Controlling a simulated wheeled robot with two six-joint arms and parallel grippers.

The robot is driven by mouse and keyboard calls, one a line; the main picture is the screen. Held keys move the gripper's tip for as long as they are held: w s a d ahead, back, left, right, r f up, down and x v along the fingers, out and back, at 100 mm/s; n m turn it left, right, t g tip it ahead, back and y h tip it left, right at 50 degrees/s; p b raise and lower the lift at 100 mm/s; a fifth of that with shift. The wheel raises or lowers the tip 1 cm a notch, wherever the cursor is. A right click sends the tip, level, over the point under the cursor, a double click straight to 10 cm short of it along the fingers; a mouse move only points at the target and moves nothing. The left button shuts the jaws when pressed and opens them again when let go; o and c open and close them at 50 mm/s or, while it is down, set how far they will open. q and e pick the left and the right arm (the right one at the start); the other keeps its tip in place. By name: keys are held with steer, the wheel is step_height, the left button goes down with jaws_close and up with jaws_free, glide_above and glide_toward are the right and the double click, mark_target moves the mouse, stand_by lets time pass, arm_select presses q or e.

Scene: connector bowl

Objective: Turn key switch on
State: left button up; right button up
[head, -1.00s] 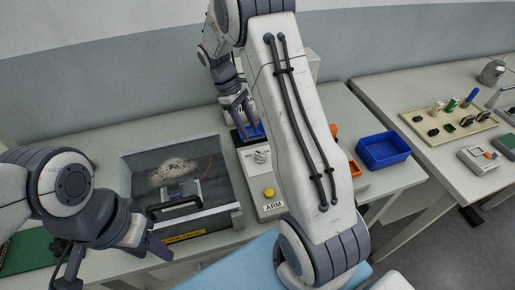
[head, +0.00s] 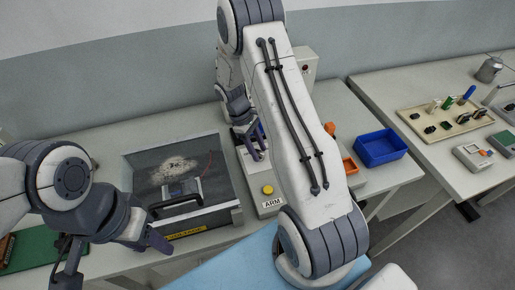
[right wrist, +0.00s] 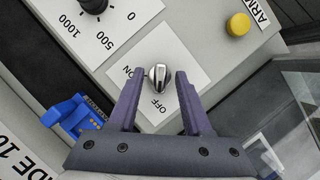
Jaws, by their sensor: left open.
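The key switch (right wrist: 158,77) is a small silver knob on a white plate marked ON and OFF. In the right wrist view its narrow end points down toward OFF. My right gripper (right wrist: 158,74) is open, with one purple finger on each side of the knob and a visible gap to both. In the head view my right gripper (head: 256,146) is over the grey control panel (head: 269,208) and hides the switch. My left gripper (head: 113,262) is open and empty at the lower left, in front of the sunken grey box, away from the switch.
A yellow button (right wrist: 239,24) and a dial (right wrist: 94,3) marked up to 1000 flank the switch. A blue connector (right wrist: 74,117) is near the left finger. The grey box (head: 236,214) stands left of the panel, a blue bin (head: 381,149) to the right.

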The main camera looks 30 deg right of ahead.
jaws_close()
steer(key=shift+m, duration=0.4)
steer(key=m, duration=0.2)
steer(key=m+y, duration=0.1)
steer(key=shift+w+d+m+g+y, duration=0.1)
steer(key=shift+d+m+g+y, duration=0.05)
steer(key=shift+m+g+y, duration=0.2)
steer(key=m+y, duration=0.1)
steer(key=m, duration=0.3)
steer(key=shift+d+m+y+p, duration=0.15)
steer(key=shift+m+y+p, duration=0.2)
steer(key=shift+p, duration=0.05)
steer(key=m, duration=0.2)
steer(key=m+t+y, duration=0.1)
steer(key=m, duration=0.1)
steer(key=shift+d+r+y, duration=0.1)
steer(key=shift+y, duration=0.2)
steer(key=m+t+y, duration=0.1)
steer(key=m, duration=0.3)
steer(key=shift+d+m, duration=0.1)
steer(key=shift+m, duration=0.5)
